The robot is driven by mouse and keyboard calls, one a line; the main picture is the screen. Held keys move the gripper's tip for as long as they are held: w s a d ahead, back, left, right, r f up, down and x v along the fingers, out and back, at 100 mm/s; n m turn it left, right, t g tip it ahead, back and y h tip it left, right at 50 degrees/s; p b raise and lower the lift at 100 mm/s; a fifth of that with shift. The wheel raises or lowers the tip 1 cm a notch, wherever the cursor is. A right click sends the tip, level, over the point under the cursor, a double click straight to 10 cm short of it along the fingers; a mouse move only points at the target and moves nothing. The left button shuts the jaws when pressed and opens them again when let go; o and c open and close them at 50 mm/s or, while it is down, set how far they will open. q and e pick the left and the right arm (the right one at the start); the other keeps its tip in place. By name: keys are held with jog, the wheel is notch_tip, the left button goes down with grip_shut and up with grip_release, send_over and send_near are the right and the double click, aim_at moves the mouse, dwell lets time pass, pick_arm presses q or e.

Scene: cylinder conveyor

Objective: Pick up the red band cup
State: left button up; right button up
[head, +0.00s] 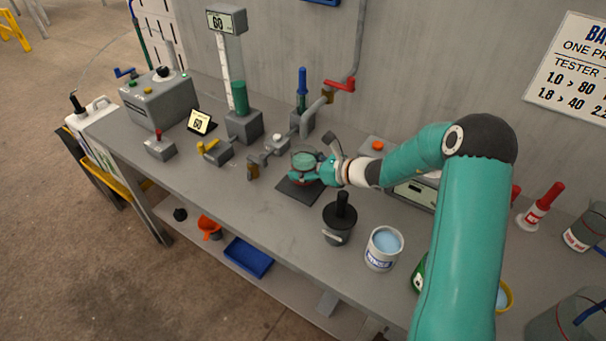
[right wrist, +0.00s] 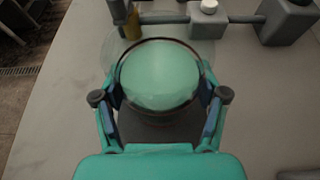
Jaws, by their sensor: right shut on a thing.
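The red band cup (head: 304,160) is a clear, round cup with pale green contents. A reddish part shows low on it, partly hidden by my fingers. My right gripper (head: 308,177) is shut around its sides, reaching in from the right. In the right wrist view the cup (right wrist: 160,75) sits between the two fingers of the right gripper (right wrist: 160,96), its round top facing the camera. The cup is over a dark square mat (head: 296,193); I cannot tell whether it touches the mat. My left gripper is not in view.
Grey valve fittings (head: 265,154) stand just left of the cup. A small display (head: 201,122) is farther left. The left front of the bench (head: 205,182) is clear.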

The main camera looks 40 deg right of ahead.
jog(key=s+d+b, duration=0.1)
jog(key=s+d, duration=0.1)
jog(key=s, duration=0.3)
jog(key=s+d+b, duration=0.1)
jog(key=s+d, duration=0.1)
jog(key=s, duration=0.4)
jog(key=s+d+r+b, duration=0.1)
jog(key=s+d, duration=0.2)
jog(key=s, duration=0.2)
jog(key=shift+s, duration=0.35)
jog(key=o, duration=1)
jog(key=c, duration=1)
jog(key=shift+r, duration=0.1)
